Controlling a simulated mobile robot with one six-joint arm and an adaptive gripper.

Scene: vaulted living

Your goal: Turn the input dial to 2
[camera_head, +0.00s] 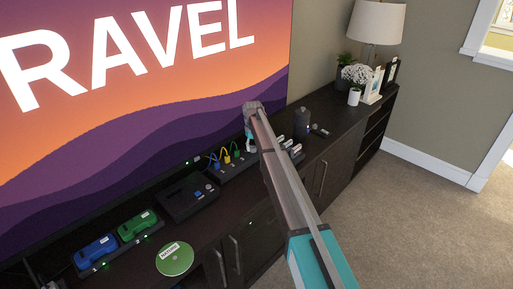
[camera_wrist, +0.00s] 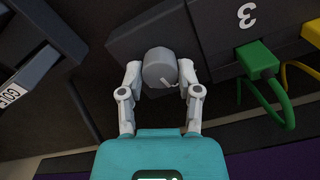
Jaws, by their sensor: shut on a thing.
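The input dial (camera_wrist: 157,66) is a round grey knob on the end of a dark switch box (camera_wrist: 210,22), between my gripper's two white fingers in the wrist view. My gripper (camera_wrist: 160,72) is shut on the dial, one finger on each side. A short pale mark shows on the dial's lower right; the number it points at cannot be read. An upside-down 3 stands beside the green plug on the box. In the head view the box (camera_head: 228,168) lies below the TV, and my arm hides the dial.
Green (camera_wrist: 258,62) and yellow (camera_wrist: 302,80) cables plug in right of the dial. On the dark cabinet stand a black console (camera_head: 188,200), blue (camera_head: 96,252) and green (camera_head: 138,226) devices, a green disc (camera_head: 175,259) and a dark cylinder (camera_head: 302,121). The TV (camera_head: 150,90) rises close behind.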

